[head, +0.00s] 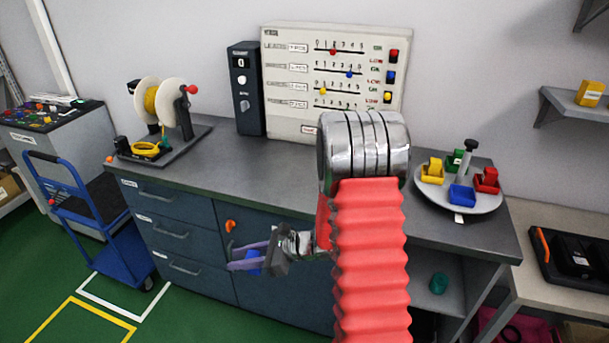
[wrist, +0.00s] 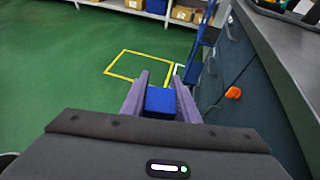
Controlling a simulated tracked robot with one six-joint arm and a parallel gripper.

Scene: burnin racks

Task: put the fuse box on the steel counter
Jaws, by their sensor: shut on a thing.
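My gripper (head: 231,258) is in front of the counter's cabinet doors, below the top's level, pointing left. It is shut on a small blue box (head: 254,262), partly hidden by the fingers. In the wrist view, the blue box (wrist: 160,101) sits between the two purple fingers of my gripper (wrist: 160,76), with green floor beyond. No label shows on it, so I cannot tell from looks alone that it is the fuse box. The steel counter (head: 265,165) has a grey top over dark blue drawers. It also shows at the right in the wrist view (wrist: 285,45).
The counter bears a spool stand (head: 185,145), a dark control unit (head: 245,92), a slider panel (head: 290,75) and a round tray (head: 485,208) with coloured boxes. An orange knob (head: 231,225) juts from the cabinet. A blue trolley (head: 125,245) stands left. The counter's middle is clear.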

